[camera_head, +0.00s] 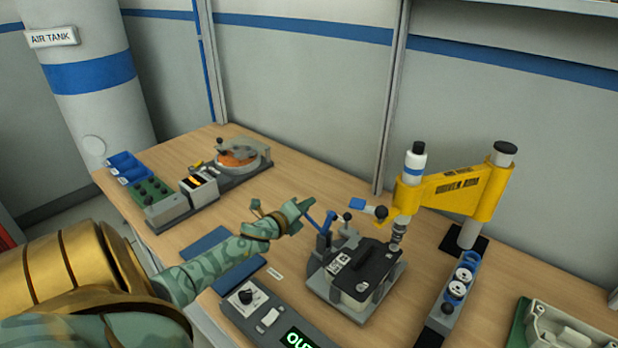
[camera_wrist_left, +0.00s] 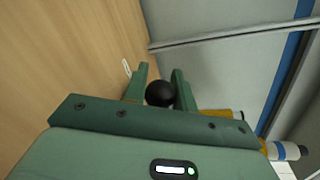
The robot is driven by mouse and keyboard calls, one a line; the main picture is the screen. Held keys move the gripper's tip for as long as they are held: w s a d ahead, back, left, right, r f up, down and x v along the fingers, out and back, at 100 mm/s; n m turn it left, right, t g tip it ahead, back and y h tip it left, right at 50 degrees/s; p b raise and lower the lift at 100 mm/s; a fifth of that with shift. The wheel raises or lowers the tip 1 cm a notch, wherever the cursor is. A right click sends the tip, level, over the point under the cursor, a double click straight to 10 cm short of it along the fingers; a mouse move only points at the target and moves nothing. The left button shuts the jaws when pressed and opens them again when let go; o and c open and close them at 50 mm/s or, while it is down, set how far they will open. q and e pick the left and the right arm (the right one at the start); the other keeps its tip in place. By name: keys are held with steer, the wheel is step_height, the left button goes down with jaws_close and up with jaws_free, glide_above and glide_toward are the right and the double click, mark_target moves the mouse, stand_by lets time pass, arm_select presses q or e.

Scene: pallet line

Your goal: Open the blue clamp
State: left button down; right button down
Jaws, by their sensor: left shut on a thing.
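The blue clamp (camera_head: 328,223) stands at the back left of a grey fixture, its blue lever raised at a slant toward my left gripper. My left gripper (camera_head: 304,207) reaches in from the left and meets the lever's upper end. In the left wrist view my two green fingers (camera_wrist_left: 160,88) are closed on a black ball knob (camera_wrist_left: 160,94), which sits between them. The knob is hidden by the fingers in the head view. My right gripper is in neither view.
A yellow arm press (camera_head: 455,190) stands to the right. A control box (camera_head: 270,318) is in front. Bare wood lies behind the gripper.

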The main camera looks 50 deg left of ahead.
arm_select(q)
steer(key=shift+a+f+n+b, duration=0.2)
steer(key=shift+f+n+b, duration=0.1)
steer(key=shift+f+n, duration=0.35)
steer(key=shift+a+f+n+b, duration=0.2)
steer(key=shift+f+n+b, duration=0.05)
steer(key=shift+f+n, duration=0.4)
steer(key=shift+h, duration=0.4)
steer(key=c, duration=1.1)
jaws_free()
steer(key=shift+c, duration=0.2)
steer(key=p+v, duration=0.2)
steer(key=v, duration=1.4)
steer(key=shift+s+p, duration=0.2)
steer(key=shift+p, duration=0.15)
steer(key=shift+f, duration=0.1)
